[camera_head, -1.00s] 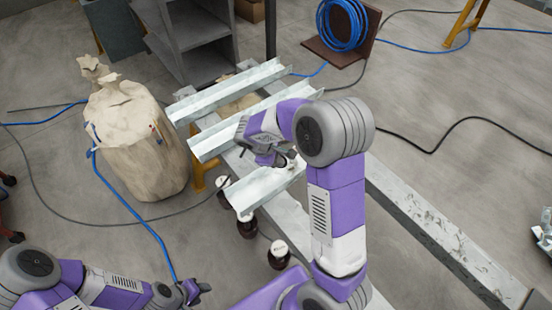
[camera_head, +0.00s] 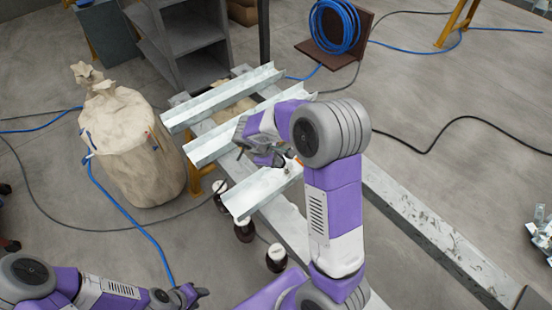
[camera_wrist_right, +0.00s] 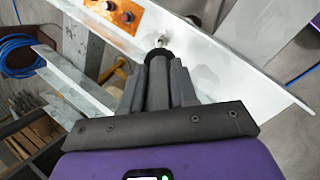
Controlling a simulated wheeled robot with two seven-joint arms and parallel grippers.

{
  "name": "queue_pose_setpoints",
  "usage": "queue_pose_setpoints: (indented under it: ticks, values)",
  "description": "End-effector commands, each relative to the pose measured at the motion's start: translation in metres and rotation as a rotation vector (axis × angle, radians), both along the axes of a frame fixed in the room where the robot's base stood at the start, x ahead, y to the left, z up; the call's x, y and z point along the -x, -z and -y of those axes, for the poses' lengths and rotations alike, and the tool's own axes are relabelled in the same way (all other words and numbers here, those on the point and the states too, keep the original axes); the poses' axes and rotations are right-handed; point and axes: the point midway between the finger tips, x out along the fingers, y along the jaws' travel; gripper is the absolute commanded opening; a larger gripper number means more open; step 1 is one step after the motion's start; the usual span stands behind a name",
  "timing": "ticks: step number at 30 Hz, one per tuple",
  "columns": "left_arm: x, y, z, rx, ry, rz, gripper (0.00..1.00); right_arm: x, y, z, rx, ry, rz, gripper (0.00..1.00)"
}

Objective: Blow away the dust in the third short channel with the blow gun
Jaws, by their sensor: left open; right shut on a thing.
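Three short pale metal channels lie across a narrow bench: the far one (camera_head: 222,98), the middle one (camera_head: 215,146) and the nearest one (camera_head: 258,191). My right gripper (camera_head: 284,160) is over the nearest channel, partly hidden by its own arm. In the right wrist view the right gripper (camera_wrist_right: 159,85) is shut on the blow gun, whose small metal nozzle (camera_wrist_right: 160,42) points at a pale channel surface (camera_wrist_right: 215,58) with faint grey specks. Whether the nozzle touches it I cannot tell. The gun's body is mostly hidden. My left gripper (camera_head: 192,294) is open and empty at lower left.
Dark jars with white lids (camera_head: 276,257) stand along the bench's near side. A bulging tan sack (camera_head: 135,150) stands at left. A long grey beam (camera_head: 430,235) runs to the right. A blue hose coil (camera_head: 336,26) is at the back; hoses cross the floor.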

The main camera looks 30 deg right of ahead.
Motion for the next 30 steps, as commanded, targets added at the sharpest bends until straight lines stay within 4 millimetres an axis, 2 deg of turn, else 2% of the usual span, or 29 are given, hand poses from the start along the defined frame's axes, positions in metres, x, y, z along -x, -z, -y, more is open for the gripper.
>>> queue_pose_setpoints:
  ticks: [1, 24, 30]
  values:
    - [0.0, -0.007, 0.0, 0.0, 0.0, 0.0, 0.44, 0.0, -0.008, 0.0, 0.0, -0.001, 0.001, 0.0]
    - [0.0, -0.056, 0.0, 0.0, 0.0, 0.0, 0.44, -0.001, -0.07, -0.001, -0.001, -0.001, 0.002, 0.0]
    - [0.0, -0.061, 0.0, 0.0, 0.0, 0.0, 0.44, 0.0, -0.076, -0.001, 0.0, -0.001, 0.001, 0.0]
